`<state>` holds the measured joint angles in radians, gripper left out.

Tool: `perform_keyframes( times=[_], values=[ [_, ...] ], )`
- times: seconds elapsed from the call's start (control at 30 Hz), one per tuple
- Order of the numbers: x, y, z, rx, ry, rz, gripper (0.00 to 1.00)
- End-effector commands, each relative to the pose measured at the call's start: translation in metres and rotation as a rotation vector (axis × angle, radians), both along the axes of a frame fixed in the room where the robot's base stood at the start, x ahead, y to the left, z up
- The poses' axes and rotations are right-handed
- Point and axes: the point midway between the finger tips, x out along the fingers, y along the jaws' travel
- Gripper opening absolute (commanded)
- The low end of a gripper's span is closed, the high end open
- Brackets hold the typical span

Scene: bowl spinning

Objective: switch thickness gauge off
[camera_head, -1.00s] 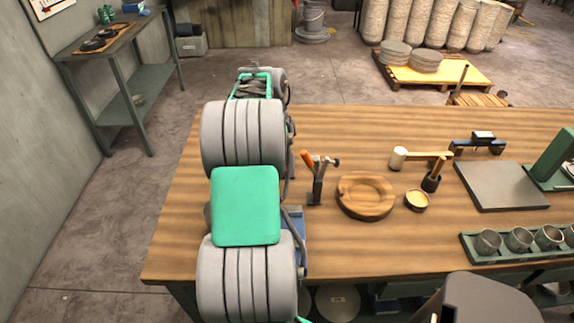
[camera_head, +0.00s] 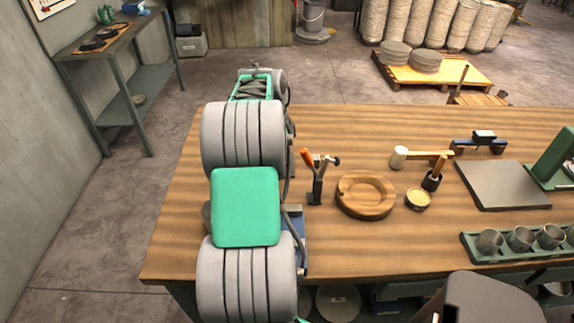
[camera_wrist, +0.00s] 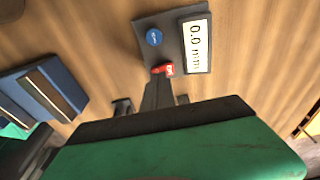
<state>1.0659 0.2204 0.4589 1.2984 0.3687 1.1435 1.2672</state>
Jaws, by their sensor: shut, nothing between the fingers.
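The thickness gauge (camera_wrist: 171,22) lies on the wooden bench in the wrist view. It is a dark grey unit with a round blue button (camera_wrist: 154,37), a red button (camera_wrist: 164,69) and a bright display (camera_wrist: 195,45) reading 0.0 mm. My gripper (camera_wrist: 161,80) is shut and empty. Its fingertips are right at the red button and hide part of it; whether they touch or press it I cannot tell. In the head view my arm blocks the area around the gripper, and I cannot make out the gauge there.
A blue block (camera_wrist: 45,92) lies left of my gripper in the wrist view. In the head view, a tool holder (camera_head: 317,192), a wooden ring-shaped dish (camera_head: 365,196), a mallet (camera_head: 420,156) and a cup tray (camera_head: 500,255) stand right of my arm.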

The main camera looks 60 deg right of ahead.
Motion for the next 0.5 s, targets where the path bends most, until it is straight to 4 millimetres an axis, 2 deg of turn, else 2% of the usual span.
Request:
perform_keyframes(
  times=[0.5],
  values=[
    [0.0,0.0001,-0.0087,0.0,0.0,0.0,0.0]
  ],
)
